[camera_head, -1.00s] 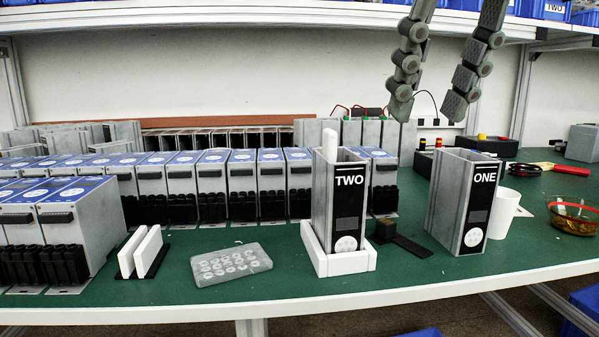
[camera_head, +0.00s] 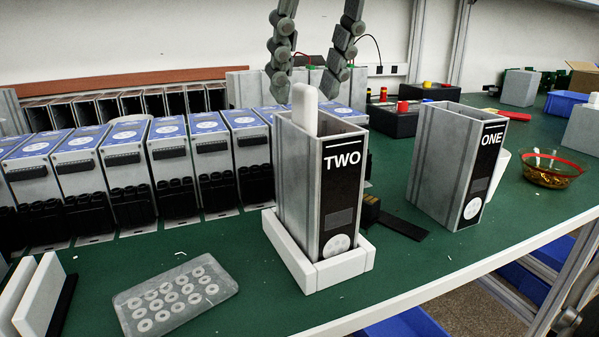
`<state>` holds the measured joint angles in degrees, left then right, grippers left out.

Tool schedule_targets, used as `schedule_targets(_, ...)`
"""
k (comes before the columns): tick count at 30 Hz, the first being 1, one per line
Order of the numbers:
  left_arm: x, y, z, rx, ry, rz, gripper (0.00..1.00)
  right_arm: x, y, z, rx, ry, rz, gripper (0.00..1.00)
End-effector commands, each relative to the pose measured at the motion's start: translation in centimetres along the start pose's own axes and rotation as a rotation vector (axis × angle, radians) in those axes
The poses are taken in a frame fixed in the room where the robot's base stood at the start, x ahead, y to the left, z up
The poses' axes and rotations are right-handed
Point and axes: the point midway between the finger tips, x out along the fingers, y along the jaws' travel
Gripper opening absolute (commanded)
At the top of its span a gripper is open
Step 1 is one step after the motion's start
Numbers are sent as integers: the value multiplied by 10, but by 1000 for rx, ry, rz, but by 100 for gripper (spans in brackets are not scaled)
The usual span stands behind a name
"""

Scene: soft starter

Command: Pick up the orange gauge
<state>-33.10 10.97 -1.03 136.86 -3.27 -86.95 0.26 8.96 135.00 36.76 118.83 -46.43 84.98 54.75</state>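I cannot make out a clearly orange gauge. A red flat object (camera_head: 507,115) lies on the green table behind the grey case marked ONE (camera_head: 440,165), partly hidden by it. My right gripper (camera_head: 305,92) hangs at the top centre with its two fingers spread and nothing between them. In the picture it is above and behind the grey case marked TWO (camera_head: 343,195), apart from it. My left gripper is not in view.
Case TWO stands in a white tray (camera_head: 345,266) with a white bar (camera_head: 305,105) upright in it. Blue-topped units (camera_head: 125,135) line the left. A grey plate with rings (camera_head: 175,293) lies in front. A glass bowl (camera_head: 550,170) stands right; green table (camera_head: 480,245) is clear in front of ONE.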

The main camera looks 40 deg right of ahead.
Motion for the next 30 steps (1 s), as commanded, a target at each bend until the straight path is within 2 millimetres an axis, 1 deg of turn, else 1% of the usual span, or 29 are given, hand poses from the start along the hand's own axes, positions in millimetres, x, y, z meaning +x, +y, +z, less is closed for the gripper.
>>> schedule_targets(1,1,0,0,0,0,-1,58,9,0,0,-1,2,1,38)
schedule_targets(4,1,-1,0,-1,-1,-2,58,18,0,0,1,0,1,38)
schedule_targets(7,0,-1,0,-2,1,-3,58,22,0,0,2,-2,2,38)
schedule_targets(12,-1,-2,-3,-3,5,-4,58,22,0,1,2,-3,1,38)
schedule_targets(14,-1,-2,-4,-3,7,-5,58,22,0,1,2,-3,1,32)
schedule_targets(21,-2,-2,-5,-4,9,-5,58,22,0,1,2,-3,1,2)
schedule_targets(22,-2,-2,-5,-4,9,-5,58,22,0,1,2,-3,1,0)
schedule_targets(30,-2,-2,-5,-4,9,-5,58,21,0,1,2,-3,1,0)
